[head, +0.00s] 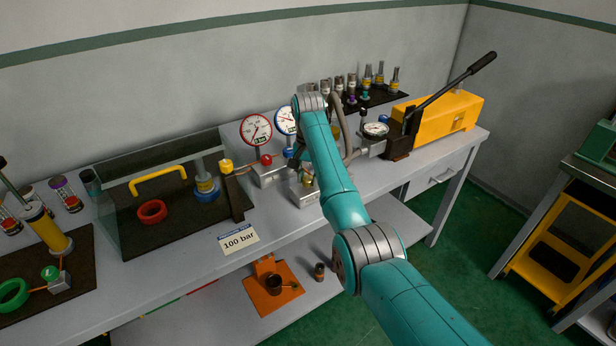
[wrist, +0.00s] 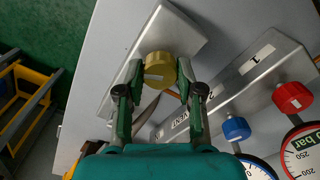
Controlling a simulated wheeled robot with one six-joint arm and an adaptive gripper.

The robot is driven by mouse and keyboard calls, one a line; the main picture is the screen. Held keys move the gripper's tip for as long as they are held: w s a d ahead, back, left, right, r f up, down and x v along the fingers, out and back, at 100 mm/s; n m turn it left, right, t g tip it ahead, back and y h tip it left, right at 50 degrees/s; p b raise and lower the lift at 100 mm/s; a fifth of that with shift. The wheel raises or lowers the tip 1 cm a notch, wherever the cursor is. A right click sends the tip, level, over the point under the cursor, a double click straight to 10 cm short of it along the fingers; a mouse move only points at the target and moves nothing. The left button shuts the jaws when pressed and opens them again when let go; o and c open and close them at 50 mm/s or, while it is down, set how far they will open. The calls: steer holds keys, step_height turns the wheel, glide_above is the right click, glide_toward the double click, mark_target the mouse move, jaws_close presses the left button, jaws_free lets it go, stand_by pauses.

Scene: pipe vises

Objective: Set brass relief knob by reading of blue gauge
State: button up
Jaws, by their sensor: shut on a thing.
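The brass relief knob (wrist: 159,68) sits on a grey metal block in the wrist view. My gripper (wrist: 160,74) has one finger on each side of the knob and is shut on it. In the head view my arm hides most of the gripper. The blue gauge (head: 285,121) stands behind my arm, with its right side partly covered. Its lower part is cut off by the frame edge in the wrist view (wrist: 257,168), and its reading is too small to tell. A card (head: 238,238) on the bench front reads 100 bar.
The red-rimmed gauge (head: 256,129) stands left of the blue one. A red valve knob (wrist: 293,97) and a blue valve knob (wrist: 236,128) are beside my gripper. A yellow hand pump (head: 437,112) with a long lever stands at right. A clear-walled enclosure (head: 107,215) is at left.

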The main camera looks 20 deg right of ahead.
mark_target(308, 179)
steer(key=n, duration=0.7)
stand_by(0.6)
steer(key=o, duration=1.1)
steer(key=shift+o, duration=0.2)
steer(key=shift+r, duration=3.75)
